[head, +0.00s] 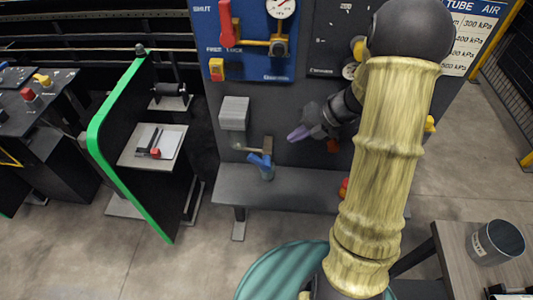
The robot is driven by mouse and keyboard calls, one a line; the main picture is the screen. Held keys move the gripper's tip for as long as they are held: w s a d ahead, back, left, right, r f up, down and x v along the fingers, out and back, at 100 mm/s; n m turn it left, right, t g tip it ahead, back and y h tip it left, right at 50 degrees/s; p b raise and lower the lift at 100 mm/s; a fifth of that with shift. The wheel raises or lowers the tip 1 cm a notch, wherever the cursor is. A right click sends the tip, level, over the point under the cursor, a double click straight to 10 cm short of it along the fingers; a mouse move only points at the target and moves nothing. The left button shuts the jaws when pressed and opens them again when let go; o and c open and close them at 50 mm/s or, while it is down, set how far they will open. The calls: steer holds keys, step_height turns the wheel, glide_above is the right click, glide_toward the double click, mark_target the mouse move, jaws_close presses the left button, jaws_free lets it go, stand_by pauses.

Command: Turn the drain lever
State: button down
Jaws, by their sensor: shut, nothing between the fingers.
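A blue lever (260,161), which looks like the drain lever, sits on a small valve with a brass-coloured pipe (247,148) above the grey shelf. My gripper (297,134) has purple fingertips and points left, in front of the dark panel. It is shut and empty. In the picture it is above and to the right of the blue lever, apart from it. My arm hides part of the panel and shelf on the right.
A grey box (233,113) juts from the panel left of my gripper. Above is a blue board (250,45) with a red lever (226,25) and a gauge. The grey shelf (310,190) runs below. A green-edged partition (120,130) stands left. A metal bucket (497,242) is at lower right.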

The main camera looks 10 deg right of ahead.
mark_target(258, 159)
steer(key=x, duration=1.4)
steer(key=shift+b, duration=0.35)
steer(key=shift+w, duration=0.15)
steer(key=shift+p, duration=0.35)
